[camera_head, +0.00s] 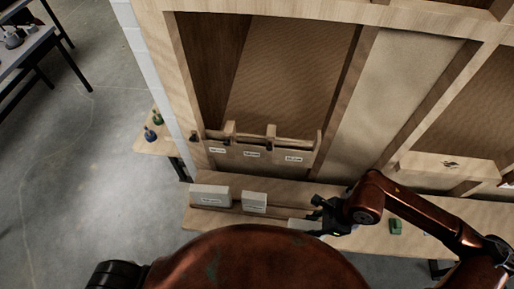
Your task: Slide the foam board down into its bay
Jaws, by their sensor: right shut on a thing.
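Three pale labelled blocks, which look like foam boards, are on the wooden bench. The left block (210,195) and the middle block (254,201) stand apart from my grippers. The third, the right foam board (301,224), is partly hidden by my right gripper (322,214). My right gripper is shut on this board, low over the bench; the exact contact is hard to see. A wooden rack (258,155) with three labelled bays is fixed on the wall frame above the bench, to the upper left of the gripper. My left gripper is out of view.
The upright wooden frame (370,60) rises behind the bench (200,218), with a recessed brown panel (290,75) above the rack. A small green block (396,227) lies on the bench to the right. A wooden ledge (449,167) juts out at the right.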

